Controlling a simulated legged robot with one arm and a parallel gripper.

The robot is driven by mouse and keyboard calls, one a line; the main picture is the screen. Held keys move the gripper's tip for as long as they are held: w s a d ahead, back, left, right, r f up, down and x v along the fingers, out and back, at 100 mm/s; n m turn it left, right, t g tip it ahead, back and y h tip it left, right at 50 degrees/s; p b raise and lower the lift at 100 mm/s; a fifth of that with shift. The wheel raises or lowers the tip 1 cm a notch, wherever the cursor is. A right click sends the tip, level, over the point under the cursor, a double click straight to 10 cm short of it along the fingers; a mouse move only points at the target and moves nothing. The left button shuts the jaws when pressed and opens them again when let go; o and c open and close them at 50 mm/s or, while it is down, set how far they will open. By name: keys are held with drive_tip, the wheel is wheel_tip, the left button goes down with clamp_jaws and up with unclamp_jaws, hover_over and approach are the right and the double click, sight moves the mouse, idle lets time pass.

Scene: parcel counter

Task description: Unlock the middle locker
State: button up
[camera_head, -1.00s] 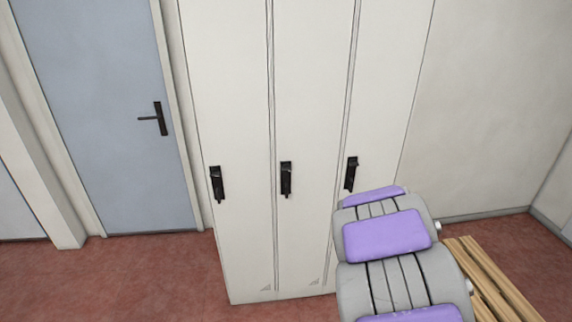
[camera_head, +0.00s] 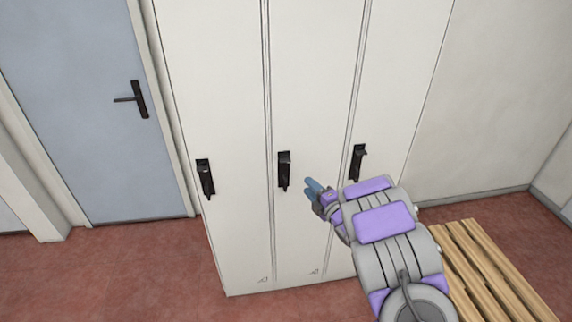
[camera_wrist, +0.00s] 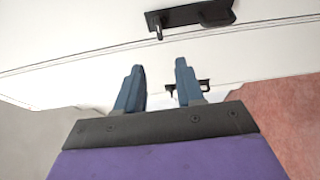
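The middle locker (camera_head: 310,90) is a tall white door with a black handle-like lock (camera_head: 284,170) in the head view. My gripper (camera_head: 312,187) is just right of that lock and slightly lower, with a visible gap between them. In the wrist view, my gripper (camera_wrist: 160,85) has its two blue fingers apart, with nothing held between them. A black lock (camera_wrist: 190,16) lies beyond the fingers at the top of the wrist view. A smaller dark fitting (camera_wrist: 188,86) shows near the right finger. I cannot tell which lockers these two belong to.
The left locker (camera_head: 215,100) and right locker (camera_head: 390,100) have similar black locks, left (camera_head: 206,178) and right (camera_head: 357,162). A blue door (camera_head: 75,120) stands at left. A slatted wooden bench (camera_head: 480,270) is at lower right. Red floor (camera_head: 130,270) is open at lower left.

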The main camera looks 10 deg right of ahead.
approach(286, 163)
drive_tip(key=b+x, duration=0.1)
drive_tip(key=x, duration=0.6)
drive_tip(key=shift+w+a+f, duration=0.1)
drive_tip(key=shift+w, duration=0.85)
drive_tip(key=shift+a, duration=0.15)
drive_tip(key=shift+c, duration=0.9)
clamp_jaws()
